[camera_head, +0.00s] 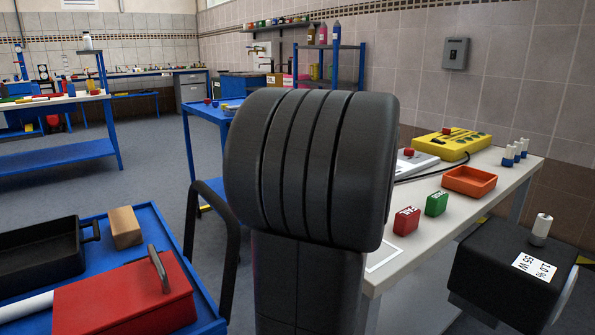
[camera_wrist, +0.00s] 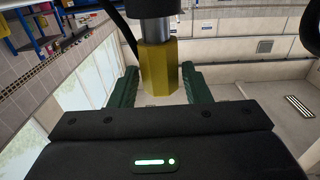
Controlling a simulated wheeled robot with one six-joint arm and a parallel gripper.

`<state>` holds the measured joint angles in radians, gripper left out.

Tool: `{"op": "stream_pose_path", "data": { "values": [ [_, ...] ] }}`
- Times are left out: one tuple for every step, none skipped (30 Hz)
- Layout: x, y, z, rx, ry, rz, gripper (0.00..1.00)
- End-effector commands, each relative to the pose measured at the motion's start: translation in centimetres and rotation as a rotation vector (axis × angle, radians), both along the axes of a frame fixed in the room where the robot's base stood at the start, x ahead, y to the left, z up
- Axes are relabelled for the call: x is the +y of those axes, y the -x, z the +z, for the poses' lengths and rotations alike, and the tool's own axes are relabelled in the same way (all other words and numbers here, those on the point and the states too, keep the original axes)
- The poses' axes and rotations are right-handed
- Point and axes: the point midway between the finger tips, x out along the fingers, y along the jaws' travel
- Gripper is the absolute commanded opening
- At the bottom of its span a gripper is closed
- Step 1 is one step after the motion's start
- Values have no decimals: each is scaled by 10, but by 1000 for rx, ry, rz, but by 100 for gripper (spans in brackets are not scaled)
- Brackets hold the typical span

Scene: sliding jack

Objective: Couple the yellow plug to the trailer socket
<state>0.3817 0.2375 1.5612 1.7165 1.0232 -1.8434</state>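In the wrist view my gripper (camera_wrist: 159,72) has its two green fingers on either side of the yellow plug (camera_wrist: 158,68), with their tips close against it. The plug is a faceted yellow body with a grey metal collar and a black cylinder above it in the picture. A black cable runs beside it at the upper left. The plug's far end is out of the frame, so I cannot tell whether it touches anything. In the head view my large dark arm link hides the middle, and neither the plug nor the fingers show. I cannot identify the trailer socket.
A white bench (camera_head: 471,212) at right holds a yellow box (camera_head: 451,144), an orange tray (camera_head: 468,181), and red (camera_head: 406,221) and green (camera_head: 436,204) blocks. A blue cart (camera_head: 160,232) at left carries a red toolbox (camera_head: 125,303). Grey floor (camera_head: 155,165) is clear behind it.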

Motion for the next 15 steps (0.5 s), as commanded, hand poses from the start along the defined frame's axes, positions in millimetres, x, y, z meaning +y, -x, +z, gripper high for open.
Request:
{"op": "stream_pose_path", "data": {
  "values": [
    [0,0,-6,10,0,-1,53],
    [0,0,-6,10,0,-1,59],
    [0,0,-6,10,0,-1,59],
    [0,0,-6,10,0,-1,59],
    [0,0,-6,11,0,-1,59],
    [0,0,-7,11,0,-1,59],
    [0,0,-7,11,0,-1,59],
    [0,0,-7,11,0,-1,59],
    [0,0,-7,12,0,-1,59],
    [-1,0,-7,12,0,-1,59],
    [-1,1,-7,12,0,-1,59],
    [-2,2,-7,13,-1,-2,59],
    [-3,4,-7,13,-1,-2,59],
    [-5,5,-7,14,0,-3,59],
    [-7,9,-6,12,0,-3,59]
  ]
}}
